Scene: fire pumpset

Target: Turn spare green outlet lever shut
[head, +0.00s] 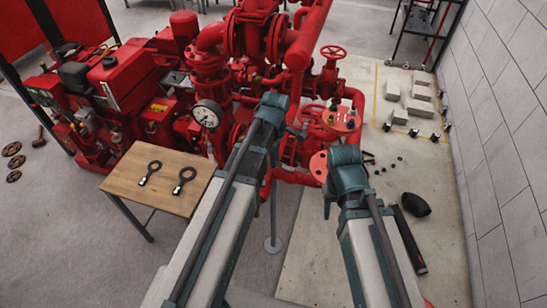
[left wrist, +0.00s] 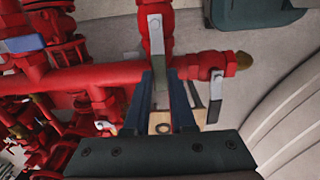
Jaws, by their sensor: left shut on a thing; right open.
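In the left wrist view, my left gripper (left wrist: 166,85) has its two dark blue fingers closed around a pale metal lever (left wrist: 156,38) on a vertical red pipe. The lever runs from the valve down between the fingers. A second pale lever (left wrist: 215,96) hangs from a red valve (left wrist: 212,66) with a brass end, just right of the fingers. A blue-handled lever (left wrist: 22,44) is at the far left. In the head view, my right gripper (head: 347,190) is over the floor, empty; its fingertips are mostly hidden.
A red pumpset (head: 215,65) with pipes and a pressure gauge (head: 207,114) fills the back. A wooden table (head: 185,200) at left holds two ring-ended tools (head: 150,172). A block wall (head: 505,130) bounds the right. Pale blocks (head: 420,100) and a black object (head: 416,205) lie on the floor.

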